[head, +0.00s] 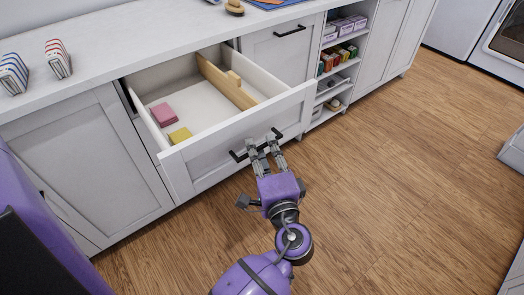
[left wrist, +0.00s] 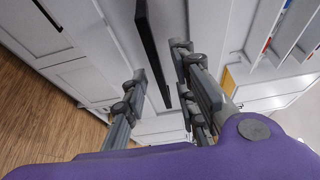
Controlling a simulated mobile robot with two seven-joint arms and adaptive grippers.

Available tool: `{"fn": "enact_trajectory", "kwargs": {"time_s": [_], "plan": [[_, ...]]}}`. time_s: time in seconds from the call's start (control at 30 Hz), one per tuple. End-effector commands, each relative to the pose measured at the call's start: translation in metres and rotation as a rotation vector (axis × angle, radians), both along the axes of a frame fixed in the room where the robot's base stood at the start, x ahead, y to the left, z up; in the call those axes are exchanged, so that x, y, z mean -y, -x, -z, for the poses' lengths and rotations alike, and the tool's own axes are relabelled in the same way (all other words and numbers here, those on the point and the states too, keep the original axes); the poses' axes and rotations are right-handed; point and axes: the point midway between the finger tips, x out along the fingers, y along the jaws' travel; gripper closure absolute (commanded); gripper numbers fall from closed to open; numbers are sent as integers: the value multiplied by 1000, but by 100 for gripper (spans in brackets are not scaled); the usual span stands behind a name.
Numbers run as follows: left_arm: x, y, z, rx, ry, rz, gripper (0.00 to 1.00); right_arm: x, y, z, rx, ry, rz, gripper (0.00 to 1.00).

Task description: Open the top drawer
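The top drawer (head: 235,135) is pulled well out from the white cabinet in the head view. Its front has a black bar handle (head: 239,156), which also crosses the left wrist view (left wrist: 148,40). My left gripper (head: 264,146) is at this handle. Its fingers stand apart with the bar between them in the left wrist view (left wrist: 160,60), and gaps show beside the bar. Inside the drawer are a pink block (head: 163,114), a yellow block (head: 180,135) and a wooden divider (head: 226,83). My right gripper is not in view.
The white countertop (head: 130,40) above holds two striped items (head: 58,58) at the left and a brush (head: 235,8). Open shelves (head: 340,68) with small boxes stand right of the drawer. The wooden floor (head: 400,165) at right is clear.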

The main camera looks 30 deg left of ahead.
Motion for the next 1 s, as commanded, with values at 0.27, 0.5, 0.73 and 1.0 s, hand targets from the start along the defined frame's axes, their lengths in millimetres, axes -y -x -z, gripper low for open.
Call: {"fn": "enact_trajectory", "kwargs": {"time_s": [0.27,0.5,0.73,1.0], "plan": [[29,29,2,-4,4,1,74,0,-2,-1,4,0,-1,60],[64,65,1,-4,2,1,74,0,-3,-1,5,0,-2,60],[82,82,0,-1,1,0,74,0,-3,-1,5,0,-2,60],[84,85,0,-1,1,0,74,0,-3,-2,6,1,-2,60]]}}
